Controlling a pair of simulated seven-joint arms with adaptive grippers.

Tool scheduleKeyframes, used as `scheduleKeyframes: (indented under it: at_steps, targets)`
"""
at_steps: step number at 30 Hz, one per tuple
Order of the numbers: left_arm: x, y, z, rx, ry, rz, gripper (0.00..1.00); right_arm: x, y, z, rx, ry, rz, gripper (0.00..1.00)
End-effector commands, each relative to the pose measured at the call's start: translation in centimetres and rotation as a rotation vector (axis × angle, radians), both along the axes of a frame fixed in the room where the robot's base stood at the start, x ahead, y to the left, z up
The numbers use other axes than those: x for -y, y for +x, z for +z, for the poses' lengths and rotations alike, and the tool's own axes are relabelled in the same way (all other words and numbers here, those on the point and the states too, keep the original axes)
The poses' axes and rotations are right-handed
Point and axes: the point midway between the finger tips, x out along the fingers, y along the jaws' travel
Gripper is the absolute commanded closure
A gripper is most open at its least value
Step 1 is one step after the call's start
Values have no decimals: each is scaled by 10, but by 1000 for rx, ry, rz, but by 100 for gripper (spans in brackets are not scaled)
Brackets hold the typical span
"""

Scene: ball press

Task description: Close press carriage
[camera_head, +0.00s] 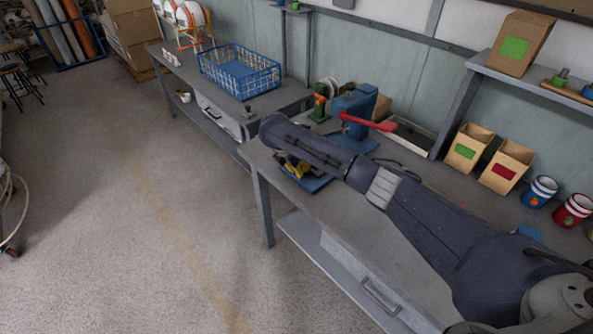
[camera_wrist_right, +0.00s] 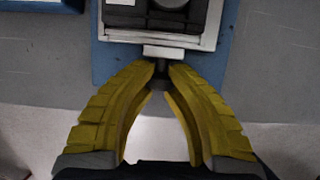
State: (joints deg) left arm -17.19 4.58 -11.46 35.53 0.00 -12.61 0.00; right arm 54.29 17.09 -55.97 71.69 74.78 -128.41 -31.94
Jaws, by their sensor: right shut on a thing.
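In the right wrist view, the press carriage (camera_wrist_right: 208,38) is a pale metal frame with a dark inside, standing on a blue base (camera_wrist_right: 105,62). My right gripper (camera_wrist_right: 160,72) has yellow fingers whose tips meet on a small dark knob (camera_wrist_right: 158,83) at the carriage's near side. In the head view, my right arm reaches across the bench, and its yellow fingers (camera_head: 293,166) show just above a blue plate (camera_head: 316,183). The arm hides most of the carriage there. A blue press (camera_head: 352,108) with a red lever (camera_head: 368,122) stands behind the arm. My left gripper is not in view.
A blue wire basket (camera_head: 240,72) sits on the left bench. Two cardboard bins (camera_head: 468,147) with green and red labels and striped cups (camera_head: 540,191) stand at the right. The front of the bench (camera_head: 345,225) is clear.

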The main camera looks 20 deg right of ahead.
Motion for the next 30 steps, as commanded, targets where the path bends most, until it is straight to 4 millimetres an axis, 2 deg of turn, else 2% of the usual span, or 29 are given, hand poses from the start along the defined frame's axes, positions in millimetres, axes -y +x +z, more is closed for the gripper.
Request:
scheduleKeyframes:
  at_steps: [1,6,12,16,24,25,30]
  targets:
    - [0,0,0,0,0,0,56,13,6,1,2,-5,-8,100]
    - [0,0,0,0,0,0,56,56,26,1,2,-5,-10,100]
    - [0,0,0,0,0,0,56,89,42,1,3,-2,-6,100]
    - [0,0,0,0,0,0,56,97,46,1,2,-4,-3,100]
    - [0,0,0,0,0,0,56,97,46,1,2,-2,-2,100]
    - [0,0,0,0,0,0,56,97,46,1,2,-2,-2,87]
    - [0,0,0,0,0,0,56,97,46,1,2,-2,-2,67]
